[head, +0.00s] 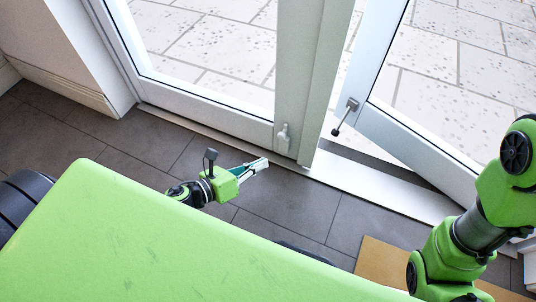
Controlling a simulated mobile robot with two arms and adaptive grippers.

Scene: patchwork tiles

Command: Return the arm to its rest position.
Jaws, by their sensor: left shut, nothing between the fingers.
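My left gripper (260,164), with a green body and pale fingers, reaches out past the green top of my base. It is shut and empty, above the dark tiled floor (290,200) and a little short of the door threshold. Part of my left arm is hidden behind my green body. My right arm (475,232) stands at the right edge, and its gripper is out of view.
A white-framed glass door (400,135) with a dark handle (345,117) stands ajar at the right. A second glazed panel (205,103) is on the left, beside a white wall (75,45). A tan mat (385,262) lies near my right arm. Pale paving is outside.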

